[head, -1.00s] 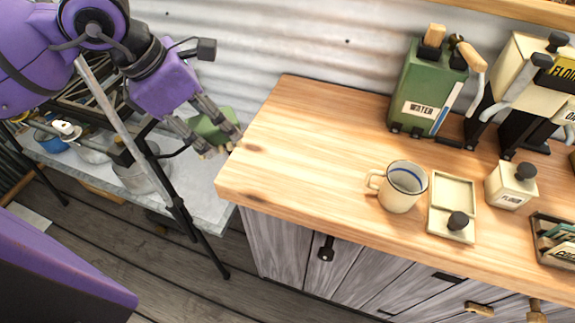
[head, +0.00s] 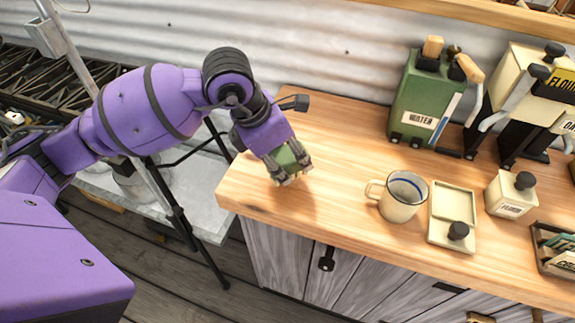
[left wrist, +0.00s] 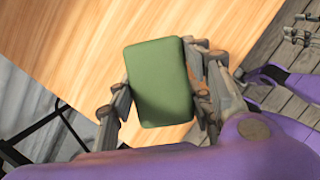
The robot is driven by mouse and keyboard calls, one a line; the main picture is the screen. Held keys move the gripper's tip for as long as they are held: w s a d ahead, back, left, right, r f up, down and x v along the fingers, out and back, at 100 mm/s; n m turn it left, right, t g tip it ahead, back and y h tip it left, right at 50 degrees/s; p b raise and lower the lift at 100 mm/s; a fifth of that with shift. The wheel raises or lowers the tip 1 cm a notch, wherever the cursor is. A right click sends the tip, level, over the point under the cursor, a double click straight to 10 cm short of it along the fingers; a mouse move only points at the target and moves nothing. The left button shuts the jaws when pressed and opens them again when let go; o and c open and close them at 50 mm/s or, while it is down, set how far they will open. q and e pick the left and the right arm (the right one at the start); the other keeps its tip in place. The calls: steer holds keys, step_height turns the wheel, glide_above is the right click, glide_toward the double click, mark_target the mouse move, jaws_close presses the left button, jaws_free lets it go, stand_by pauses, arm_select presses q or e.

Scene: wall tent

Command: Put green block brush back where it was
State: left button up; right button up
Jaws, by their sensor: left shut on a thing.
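The green block brush (head: 287,157) is held between the fingers of my left gripper (head: 290,175), over the left end of the wooden counter (head: 330,137). In the left wrist view the brush (left wrist: 160,82) shows as a green rounded block, with the fingers of my left gripper (left wrist: 160,100) shut on its two sides. Its underside is hidden, and I cannot tell whether it touches the counter. My right gripper is not in view.
A cream mug (head: 402,196), a cream tray (head: 452,214) and a small flour tin (head: 511,194) stand to the right. A green water can (head: 420,100) stands at the back. The counter between the brush and the mug is clear. A grey table (head: 205,205) is at left.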

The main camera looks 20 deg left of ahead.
arm_select(q)
steer(key=shift+d+f, duration=0.1)
steer(key=shift+f, duration=1.55)
steer(key=o, duration=1)
steer(key=v, duration=1.2)
steer(key=shift+d, duration=0.1)
